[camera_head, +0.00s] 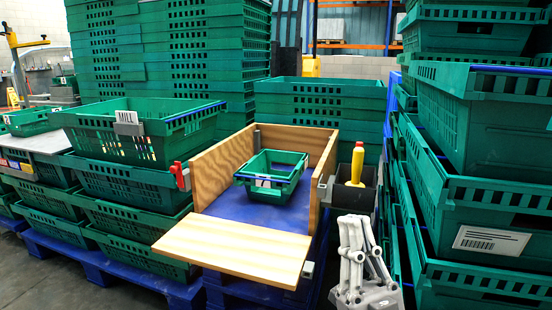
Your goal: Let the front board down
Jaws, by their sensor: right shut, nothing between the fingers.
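The wooden front board (235,249) is folded outward at the front of the wooden-sided box, its broad face turned up and roughly level. The box's left side board (222,168) and right side board (322,180) stand upright around a blue floor (245,209). A small grey fitting (307,269) sits at the front board's right edge. My right gripper (354,222) is to the right of the front board, fingers pointing up, shut and empty, apart from the board as far as I can tell. My left gripper is out of view.
A small green crate (292,188) stands inside the box. A black holder (362,196) with a yellow-handled tool (356,165) is just behind my right gripper. A red latch (180,176) is at the left. Green crate stacks (482,210) close in both sides.

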